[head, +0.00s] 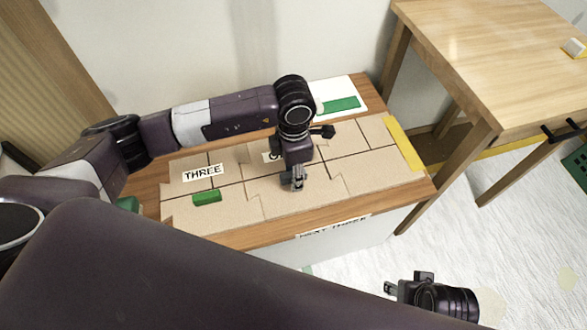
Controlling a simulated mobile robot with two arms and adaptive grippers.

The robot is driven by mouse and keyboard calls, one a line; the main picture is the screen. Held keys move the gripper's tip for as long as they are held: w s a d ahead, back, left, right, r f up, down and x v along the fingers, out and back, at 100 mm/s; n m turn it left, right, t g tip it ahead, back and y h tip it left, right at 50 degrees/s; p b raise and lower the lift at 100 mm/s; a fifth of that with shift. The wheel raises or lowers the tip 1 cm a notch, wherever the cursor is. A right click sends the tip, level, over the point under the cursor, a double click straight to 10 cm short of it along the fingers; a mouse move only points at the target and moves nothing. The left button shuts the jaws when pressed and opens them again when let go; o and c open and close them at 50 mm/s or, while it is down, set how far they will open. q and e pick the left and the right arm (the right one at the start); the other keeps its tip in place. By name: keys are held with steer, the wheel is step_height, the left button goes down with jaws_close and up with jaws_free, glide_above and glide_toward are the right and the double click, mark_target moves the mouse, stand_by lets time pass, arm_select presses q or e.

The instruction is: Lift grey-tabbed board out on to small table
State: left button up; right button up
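Several tan boards lie side by side on a low wooden bench (230,240). A board labelled THREE (175,177) lies at the left, and another label is partly covered by my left arm. My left gripper (298,181) points down over the middle of the boards; a small grey part shows at its tip, but I cannot tell whether that is a finger or a board's tab. The grey-tabbed board cannot be made out clearly. My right gripper (407,282) is at the lower right, away from the boards, with its fingers apart and nothing between them. A wooden table (480,45) stands at the right.
A green block (206,196) sits on the boards near the left. A white sheet with a green strip (341,104) lies at the bench's back right. A yellow strip (404,143) edges the right end. A dark handle (573,131) juts from the right table's front.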

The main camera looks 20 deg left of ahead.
arm_select(q)
steer(key=shift+c, duration=0.3)
jaws_close()
stand_by(0.3)
